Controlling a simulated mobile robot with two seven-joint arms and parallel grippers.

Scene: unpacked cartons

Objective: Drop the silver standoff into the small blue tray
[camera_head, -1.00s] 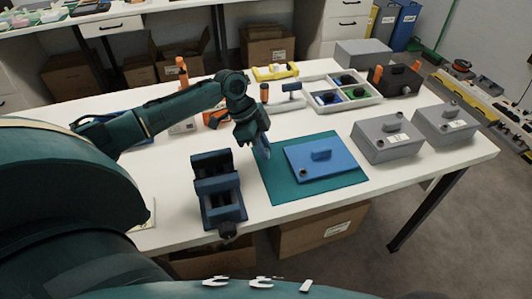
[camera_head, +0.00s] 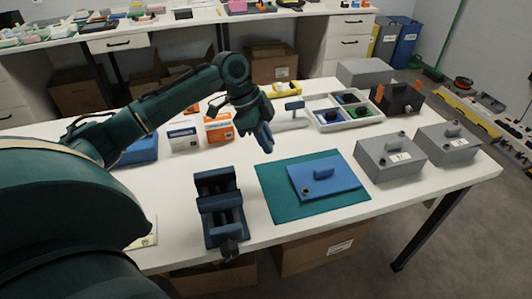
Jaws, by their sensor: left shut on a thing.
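My left gripper (camera_head: 264,138) is shut and hangs above the table, just beyond the far left corner of the teal mat. The silver standoff cannot be made out; it is most likely the small thing between the fingertips. A blue, tray-like thing (camera_head: 138,149) lies at the left of the table, partly hidden by my left arm; I cannot see clearly into it. The gripper is well to the right of it. My right gripper is not in view.
A blue plate with a raised block (camera_head: 322,182) lies on the teal mat (camera_head: 283,205). A dark vise (camera_head: 220,208) stands left of it. White and orange boxes (camera_head: 218,128) stand behind. A divided tray (camera_head: 372,120) and grey boxes (camera_head: 392,157) stand at right.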

